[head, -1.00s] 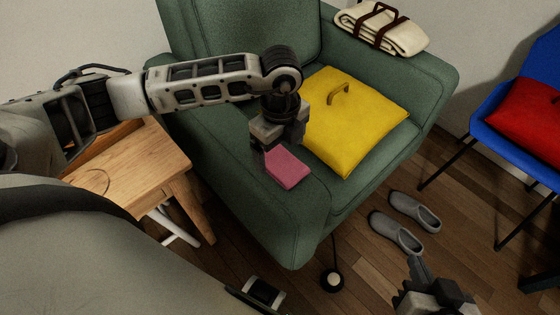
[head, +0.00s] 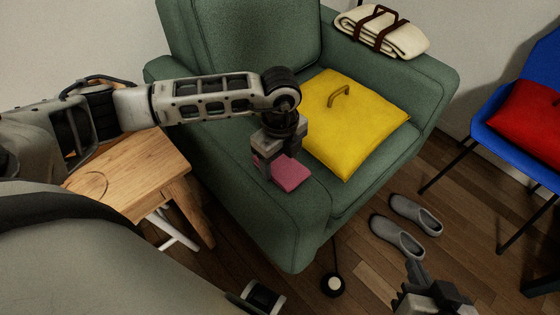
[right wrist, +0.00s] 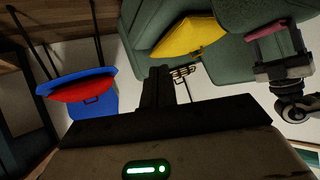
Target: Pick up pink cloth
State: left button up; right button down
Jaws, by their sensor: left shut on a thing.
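The pink cloth (head: 291,175) lies as a small folded block on the left armrest of the green armchair (head: 265,225). My left gripper (head: 272,170) reaches down from above and is shut on the cloth; its fingers cover the cloth's left part. I cannot tell whether the cloth is clear of the armrest. The cloth also shows at the top right of the right wrist view (right wrist: 289,40), beside my left gripper (right wrist: 268,45). My right gripper (head: 416,270) is low at the right in the head view, away from the chair, with its fingers together and nothing visible in it.
A yellow cushion (head: 355,120) lies on the seat, and a rolled cream blanket (head: 400,38) on the far armrest. A wooden side table (head: 125,175) stands left of the chair. Grey slippers (head: 398,236) are on the floor. A blue chair (head: 510,125) with a red cushion (head: 530,115) stands right.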

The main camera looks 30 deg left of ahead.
aim_at(280, 161)
pick_arm(q)
jog(key=shift+r, duration=0.6)
notch_tip(280, 161, up, 2)
jog(key=shift+r+p, duration=0.2)
jog(key=shift+p, duration=0.2)
jog(key=s+r, duration=0.1)
jog(key=s+d+r, duration=0.1)
jog(key=r, duration=0.1)
jog(key=s+d+r+p, duration=0.1)
jog(key=r, duration=0.1)
jog(key=shift+s+d+r, duration=0.1)
jog(key=shift+s+d, duration=0.1)
jog(key=shift+s, duration=0.2)
jog(key=s+d+r+p, duration=0.1)
jog(key=s+d+r, duration=0.3)
jog(key=s, duration=0.4)
jog(key=shift+d, duration=0.45)
pick_arm(e)
jog(key=shift+t, duration=0.5)
jog(key=r, duration=0.1)
jog(key=d+r, duration=0.1)
jog(key=r, duration=0.3)
jog(key=shift+s+d+r, duration=0.15)
jog(key=shift+s, duration=0.25)
pick_arm(q)
jog(key=shift+o, duration=0.4)
jog(key=shift+r, duration=0.1)
